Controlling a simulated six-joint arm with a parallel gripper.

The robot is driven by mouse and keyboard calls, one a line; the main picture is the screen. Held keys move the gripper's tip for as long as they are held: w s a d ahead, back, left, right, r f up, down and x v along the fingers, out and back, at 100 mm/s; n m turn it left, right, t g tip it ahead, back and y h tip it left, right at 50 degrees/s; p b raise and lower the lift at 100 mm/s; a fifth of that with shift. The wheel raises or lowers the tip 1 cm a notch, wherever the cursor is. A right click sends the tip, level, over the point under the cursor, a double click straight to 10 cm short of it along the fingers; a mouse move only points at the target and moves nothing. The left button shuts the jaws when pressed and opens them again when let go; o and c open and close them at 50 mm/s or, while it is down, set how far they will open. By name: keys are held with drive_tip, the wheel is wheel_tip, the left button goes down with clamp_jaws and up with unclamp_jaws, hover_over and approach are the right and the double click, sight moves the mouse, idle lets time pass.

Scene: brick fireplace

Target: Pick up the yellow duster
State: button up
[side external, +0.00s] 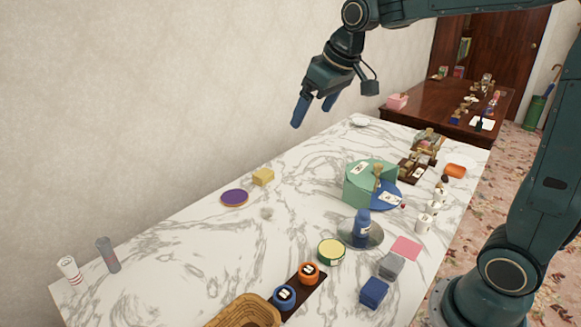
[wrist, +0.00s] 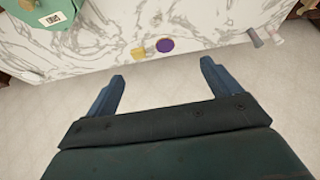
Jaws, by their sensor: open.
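The yellow duster (side external: 263,176) looks like a small folded yellow block lying on the marble table near its wall-side edge. It also shows as a small yellow patch in the wrist view (wrist: 138,53), beyond my fingertips. My gripper (side external: 313,112) is open and empty, in the air well above the table and to the right of the duster in the side view. Its two blue fingers are spread apart in the wrist view (wrist: 162,70). Nothing hides the duster in the side view.
A green box (side external: 357,184) stands to the right. A blue bottle (side external: 362,224) stands nearer the front. The wall runs close behind the table.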

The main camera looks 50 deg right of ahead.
drive_tip(key=w+d+f, duration=0.3)
drive_tip(key=w+f, duration=0.1)
drive_tip(key=w, duration=0.3)
drive_tip(key=w+d+f, duration=0.3)
drive_tip(key=w+f, duration=0.1)
drive_tip(key=w, duration=0.3)
approach(267, 174)
drive_tip(key=shift+w+x, duration=0.15)
drive_tip(key=shift+x, duration=0.9)
drive_tip(key=shift+w+x, duration=0.15)
drive_tip(key=shift+x, duration=0.95)
drive_tip(key=shift+g, duration=0.3)
drive_tip(key=shift+x, duration=2.45)
drive_tip(key=c, duration=1.1)
drive_tip(key=shift+o, duration=0.2)
